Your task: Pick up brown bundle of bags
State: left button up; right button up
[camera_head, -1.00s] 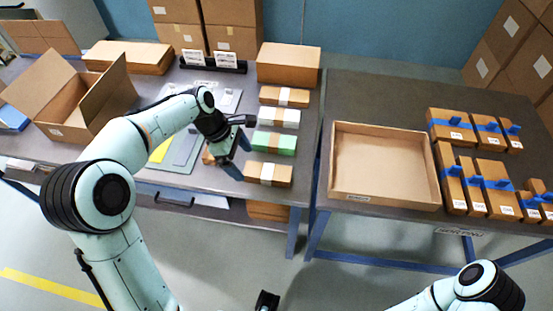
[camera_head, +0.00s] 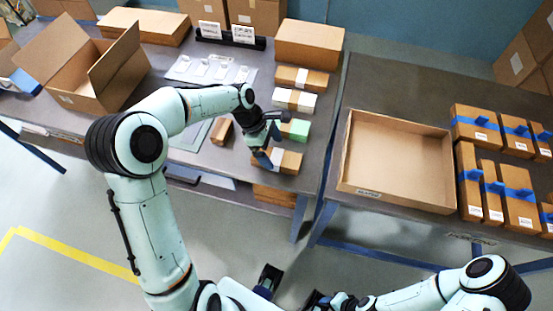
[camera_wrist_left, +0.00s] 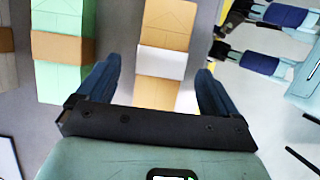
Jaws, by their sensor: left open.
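A brown bundle of bags (camera_head: 291,163) with a white paper band lies near the front edge of the left table. In the left wrist view the brown bundle (camera_wrist_left: 168,25) runs up between the fingers. My left gripper (camera_head: 264,158) is open over it, fingers pointing down and partly hiding its left part. In the left wrist view my left gripper (camera_wrist_left: 162,90) has one finger on each side of the bundle, not closed on it. My right arm shows at the bottom right of the head view; its gripper's jaws are not clear.
A green bundle (camera_head: 298,129) lies right behind, then a white bundle (camera_head: 306,103) and another brown bundle (camera_head: 313,80). A small brown block (camera_head: 222,131) lies left of the gripper. An empty shallow carton (camera_head: 400,160) stands on the right table, beside blue-banded boxes (camera_head: 520,210).

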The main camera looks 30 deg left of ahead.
aim_at(276, 156)
pick_arm(q)
jog(key=x, duration=0.4)
jog(key=shift+d+f, duration=0.1)
jog(key=c, duration=1.1)
jog(key=shift+c, duration=0.2)
